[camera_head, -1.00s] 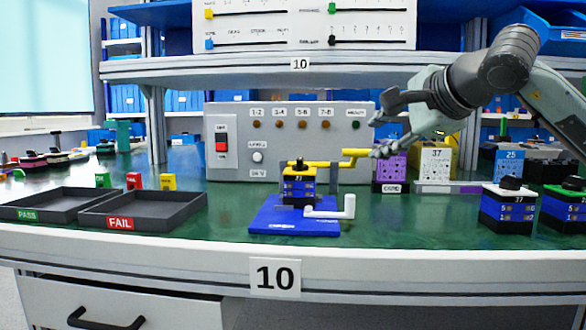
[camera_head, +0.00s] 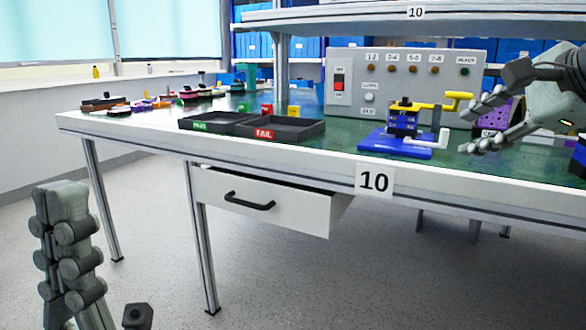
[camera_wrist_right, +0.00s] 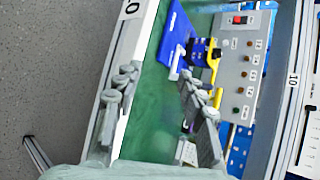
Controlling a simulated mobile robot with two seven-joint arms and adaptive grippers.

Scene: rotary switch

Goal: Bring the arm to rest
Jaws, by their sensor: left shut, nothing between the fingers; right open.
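My right gripper (camera_head: 474,130) is open and empty at the right of the head view, in front of the bench fixture. Its two fingers also show in the right wrist view (camera_wrist_right: 158,80), spread apart over the green bench top. The rotary switch (camera_head: 403,119), black, yellow and blue, sits on a blue base (camera_head: 385,143) with a white handle (camera_head: 440,140) and a yellow lever (camera_head: 456,100) beside it. My right fingers look apart from the switch. My left gripper (camera_head: 65,200) is shut and empty at the lower left of the head view, in front of the bench.
The grey test panel (camera_head: 350,100) stands behind the switch. Two dark trays, PASS (camera_head: 215,121) and FAIL (camera_head: 300,130), lie to its left. A drawer (camera_head: 290,208) under the bench is slightly open. The floor at the left is clear.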

